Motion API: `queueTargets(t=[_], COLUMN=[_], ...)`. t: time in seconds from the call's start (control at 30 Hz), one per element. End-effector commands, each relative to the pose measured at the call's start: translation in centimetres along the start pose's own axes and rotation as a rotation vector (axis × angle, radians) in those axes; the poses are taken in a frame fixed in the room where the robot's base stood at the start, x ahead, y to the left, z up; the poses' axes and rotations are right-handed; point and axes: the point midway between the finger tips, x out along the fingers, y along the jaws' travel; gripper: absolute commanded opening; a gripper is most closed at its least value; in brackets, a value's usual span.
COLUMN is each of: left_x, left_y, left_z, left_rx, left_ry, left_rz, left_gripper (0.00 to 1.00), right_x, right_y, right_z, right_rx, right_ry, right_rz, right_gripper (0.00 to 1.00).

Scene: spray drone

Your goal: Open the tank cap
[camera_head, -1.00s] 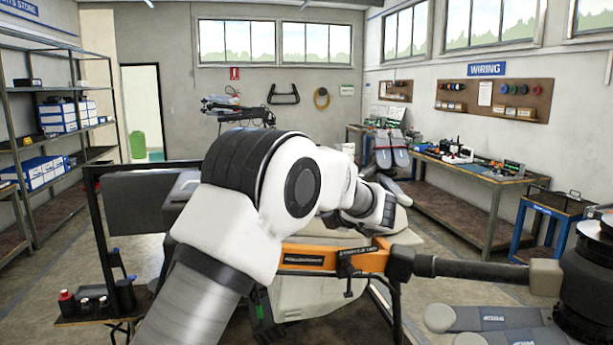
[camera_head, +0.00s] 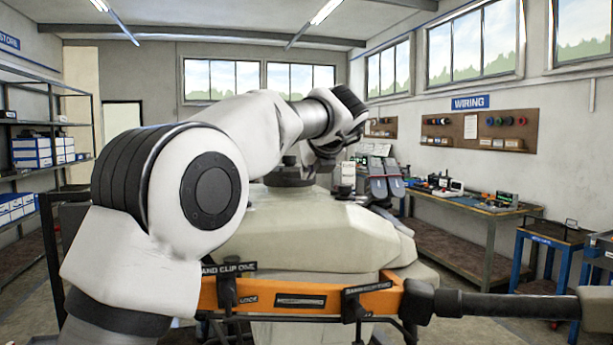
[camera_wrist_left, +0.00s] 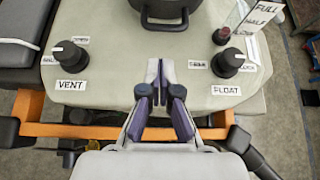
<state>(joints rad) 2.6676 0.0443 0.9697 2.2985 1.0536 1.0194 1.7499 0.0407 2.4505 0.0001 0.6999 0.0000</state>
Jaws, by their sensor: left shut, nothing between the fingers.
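The tank is pale grey-green with a rounded top (camera_head: 310,225). A wide dark round cap (camera_head: 288,177) stands on it, partly behind my left arm. In the left wrist view, the cap (camera_wrist_left: 165,20) is cut off by the top edge, and a dark handle shows on its near side. My left gripper (camera_wrist_left: 160,66) is shut and empty. In the wrist view its fingertips appear below the cap, apart from it, over the tank top. My right gripper is not in view.
Dark knobs stand by the VENT label (camera_wrist_left: 72,85) and FLOAT label (camera_wrist_left: 226,90). A small red-and-black fitting (camera_wrist_left: 222,36) is near the cap's right. An orange frame bar (camera_head: 300,298) crosses before the tank. A dark boom (camera_head: 510,305) extends right.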

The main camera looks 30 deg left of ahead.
Motion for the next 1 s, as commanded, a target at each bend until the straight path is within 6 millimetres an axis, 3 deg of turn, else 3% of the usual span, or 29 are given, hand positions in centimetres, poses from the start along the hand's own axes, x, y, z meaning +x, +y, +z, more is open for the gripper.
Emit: queueTargets(t=[0.2,0.4,1.0], left_x=[4.6,7.1,7.0], left_y=[0.0,0.0,-0.1], left_z=[0.1,0.0,0.6], left_rx=[0.002,0.003,0.004], left_ry=[0.006,0.003,0.001], left_rz=[0.003,0.002,0.001], left_gripper=[0.00,0.00,0.00], right_x=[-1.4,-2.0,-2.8], right_y=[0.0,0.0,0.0], right_z=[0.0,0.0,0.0], right_rx=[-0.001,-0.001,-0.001], right_ry=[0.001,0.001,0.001], right_rz=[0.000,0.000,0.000], right_gripper=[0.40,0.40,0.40])
